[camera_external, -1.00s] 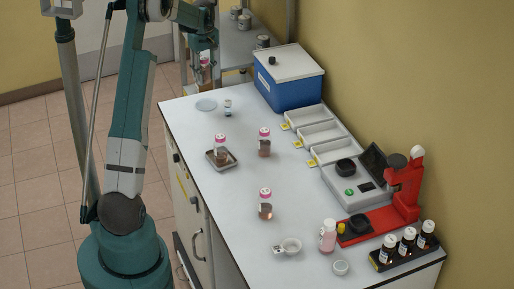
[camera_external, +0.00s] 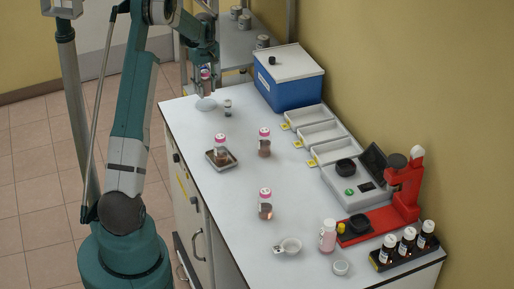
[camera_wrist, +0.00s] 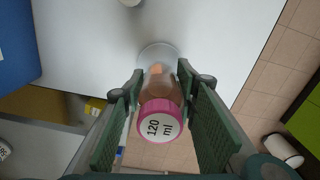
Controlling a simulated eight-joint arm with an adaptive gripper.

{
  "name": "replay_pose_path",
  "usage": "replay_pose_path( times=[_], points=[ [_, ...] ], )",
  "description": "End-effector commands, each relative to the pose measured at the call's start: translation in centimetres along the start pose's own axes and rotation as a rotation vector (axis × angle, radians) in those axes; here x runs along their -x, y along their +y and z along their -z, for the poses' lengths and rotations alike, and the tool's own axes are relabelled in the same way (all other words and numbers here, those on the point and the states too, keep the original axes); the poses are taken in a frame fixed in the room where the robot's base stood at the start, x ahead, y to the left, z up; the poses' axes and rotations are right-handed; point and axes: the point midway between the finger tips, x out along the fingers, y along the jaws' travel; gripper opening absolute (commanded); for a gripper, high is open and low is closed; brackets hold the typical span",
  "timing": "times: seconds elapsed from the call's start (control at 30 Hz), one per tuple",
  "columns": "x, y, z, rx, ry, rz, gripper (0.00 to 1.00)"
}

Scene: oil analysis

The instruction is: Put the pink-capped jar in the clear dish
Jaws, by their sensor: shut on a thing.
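My gripper (camera_wrist: 160,95) is shut on a pink-capped jar (camera_wrist: 161,112), with its fingers on either side of the jar. The cap reads "120 ml" and faces the wrist camera. In the external view the held jar (camera_external: 205,74) is partly hidden by my gripper (camera_external: 205,66). The clear dish (camera_external: 206,104) lies near the far left corner of the white table, just below the jar in the picture. The dish's rim (camera_wrist: 157,48) shows beyond the jar's bottom in the wrist view. I cannot tell whether jar and dish touch.
Another pink-capped jar (camera_external: 220,143) stands on a small tray (camera_external: 231,162). Two more, a middle one (camera_external: 264,143) and a nearer one (camera_external: 265,203), stand on the table. A small vial (camera_external: 228,108) stands right of the dish. A blue box (camera_external: 288,88) is at the back.

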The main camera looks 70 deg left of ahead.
Motion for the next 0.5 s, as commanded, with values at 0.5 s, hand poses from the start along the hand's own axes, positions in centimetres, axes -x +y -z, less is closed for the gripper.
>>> replay_pose_path(
  times=[0.5],
  points=[
    [-1.24,0.0,0.01,0.0,0.0,0.0,0.15]
  ],
)
